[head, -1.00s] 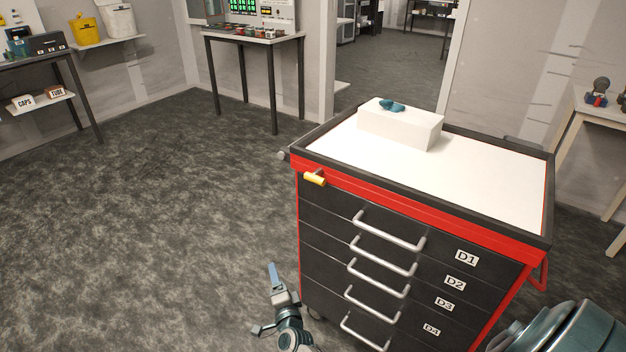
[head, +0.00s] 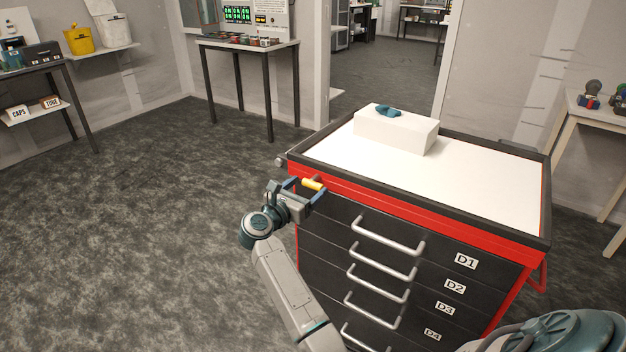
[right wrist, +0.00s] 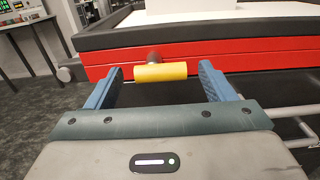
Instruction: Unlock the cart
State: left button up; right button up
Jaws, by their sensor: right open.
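The cart (head: 390,265) is a red and black cabinet with drawers labelled D1 to D4. A yellow lock handle (head: 313,184) sticks out at the upper left corner of its front, lying roughly horizontal. In the right wrist view the yellow handle (right wrist: 160,72) sits on a dark stem in front of the red band. My right gripper (head: 306,189) is open at the handle. In the right wrist view its two blue fingers stand on either side of the handle, with gaps showing at both ends. My left gripper is out of view.
A white box (head: 396,134) with teal gloves on it stands on the white cart top. Silver drawer handles (head: 388,236) jut out below the lock. A table (head: 250,44) stands behind at the left. The floor left of the cart is clear.

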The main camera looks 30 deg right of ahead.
aim_at(311, 184)
jog(key=shift+x, duration=1.85)
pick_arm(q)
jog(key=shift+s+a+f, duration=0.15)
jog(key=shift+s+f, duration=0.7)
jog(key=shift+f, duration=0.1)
pick_arm(e)
jog(key=c, duration=1)
pick_arm(q)
jog(key=shift+p, duration=0.3)
